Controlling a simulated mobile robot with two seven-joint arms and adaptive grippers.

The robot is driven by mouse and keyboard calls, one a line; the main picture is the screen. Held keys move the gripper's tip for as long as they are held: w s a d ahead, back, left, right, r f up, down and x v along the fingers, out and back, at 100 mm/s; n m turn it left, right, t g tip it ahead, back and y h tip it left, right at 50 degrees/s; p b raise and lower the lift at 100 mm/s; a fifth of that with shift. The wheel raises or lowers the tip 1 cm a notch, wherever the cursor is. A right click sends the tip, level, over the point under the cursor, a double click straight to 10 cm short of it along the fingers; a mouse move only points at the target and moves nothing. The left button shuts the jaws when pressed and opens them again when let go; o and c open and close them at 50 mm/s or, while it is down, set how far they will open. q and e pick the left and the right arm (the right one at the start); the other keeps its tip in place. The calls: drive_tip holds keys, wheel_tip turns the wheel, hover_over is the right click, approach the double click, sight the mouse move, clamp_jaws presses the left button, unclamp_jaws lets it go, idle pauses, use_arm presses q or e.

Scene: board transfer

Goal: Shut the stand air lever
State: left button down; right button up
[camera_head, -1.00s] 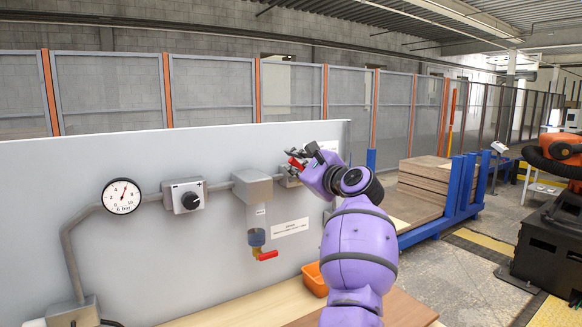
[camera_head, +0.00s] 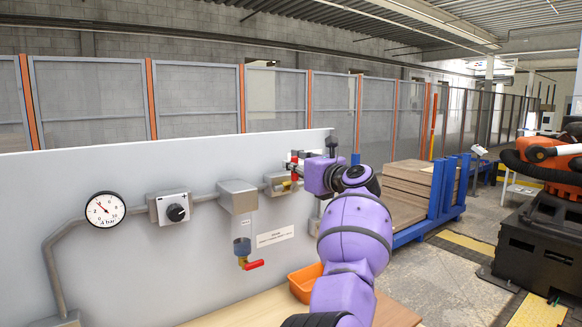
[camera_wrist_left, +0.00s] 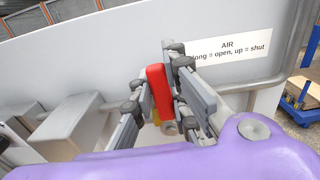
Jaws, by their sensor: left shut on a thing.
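The red air lever (camera_head: 294,165) stands upright on the pipe fitting at the right end of the grey panel. In the left wrist view the red lever (camera_wrist_left: 158,92) rises between the fingers, with a yellow part at its foot. My left gripper (camera_head: 297,172) is shut on the lever; its fingers (camera_wrist_left: 163,95) lie on both sides of it. My purple wrist hides part of the fitting in the head view. My right gripper is not in view.
A gauge (camera_head: 105,209), a knob box (camera_head: 170,207) and a grey block (camera_head: 237,196) sit along the pipe. A red drain handle (camera_head: 254,265) hangs below the block. An orange bin (camera_head: 303,283) stands on the bench beside my arm.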

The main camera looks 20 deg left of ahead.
use_arm(q)
drive_tip(key=shift+w+d, duration=0.1)
idle(0.3)
drive_tip(key=c, duration=1.7)
unclamp_jaws()
drive_tip(key=v, duration=1.2)
drive_tip(key=shift+f, duration=0.1)
